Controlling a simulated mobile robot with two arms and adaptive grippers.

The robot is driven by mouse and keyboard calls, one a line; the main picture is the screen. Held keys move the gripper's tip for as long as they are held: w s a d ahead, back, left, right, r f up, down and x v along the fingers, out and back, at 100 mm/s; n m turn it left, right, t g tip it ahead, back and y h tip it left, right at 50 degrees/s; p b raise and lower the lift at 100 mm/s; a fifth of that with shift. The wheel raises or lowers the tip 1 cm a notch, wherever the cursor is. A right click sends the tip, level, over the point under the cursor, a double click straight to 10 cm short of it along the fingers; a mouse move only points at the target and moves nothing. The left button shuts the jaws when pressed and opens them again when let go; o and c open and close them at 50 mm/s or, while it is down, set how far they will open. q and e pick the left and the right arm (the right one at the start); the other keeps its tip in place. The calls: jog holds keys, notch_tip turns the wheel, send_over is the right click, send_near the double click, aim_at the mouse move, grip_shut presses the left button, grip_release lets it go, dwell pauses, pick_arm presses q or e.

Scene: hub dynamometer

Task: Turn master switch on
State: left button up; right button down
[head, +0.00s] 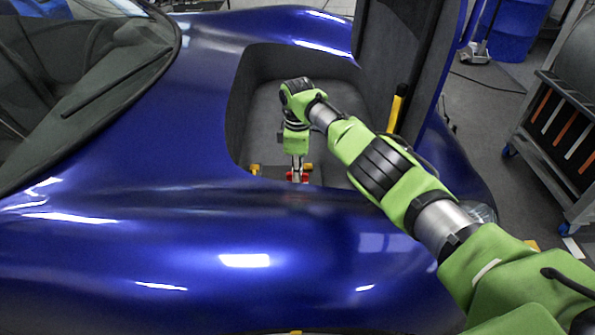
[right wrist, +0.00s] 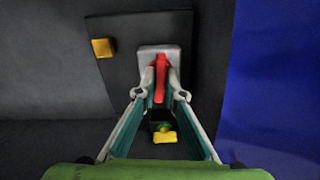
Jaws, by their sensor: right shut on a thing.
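The master switch has a red handle (right wrist: 161,68) on a light grey base plate (right wrist: 146,54). It is mounted on a dark panel (right wrist: 117,75) in the right wrist view. My right gripper (right wrist: 160,84) has its two fingertips on either side of the red handle and is shut on it. In the head view my right gripper (head: 298,174) reaches down into the car's open front compartment. There only a bit of the red (head: 304,178) shows, partly hidden by the gripper and the blue body edge. My left gripper is not in view.
A yellow block (right wrist: 103,47) sits on the panel's upper left; another yellow piece (right wrist: 165,138) with some green lies below the switch, between my fingers. The blue car body (head: 150,240) surrounds the compartment (head: 258,105). A yellow-and-black strut (head: 396,108) stands at its right.

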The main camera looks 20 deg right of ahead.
jog(key=m+p, duration=0.1)
jog(key=m, duration=0.2)
jog(key=shift+r+m, duration=0.1)
jog(key=shift+m, duration=0.2)
jog(key=shift+m+p, duration=0.3)
jog(key=shift+m, duration=0.6)
jog(key=m, duration=0.3)
jog(key=shift+m, duration=0.3)
jog(key=m, duration=0.2)
jog(key=shift+m+p, duration=0.3)
jog(key=m, duration=0.2)
jog(key=shift+m, duration=1.1)
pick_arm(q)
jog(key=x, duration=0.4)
pick_arm(e)
jog(key=shift+w+m, duration=0.1)
jog(key=shift+m, duration=0.2)
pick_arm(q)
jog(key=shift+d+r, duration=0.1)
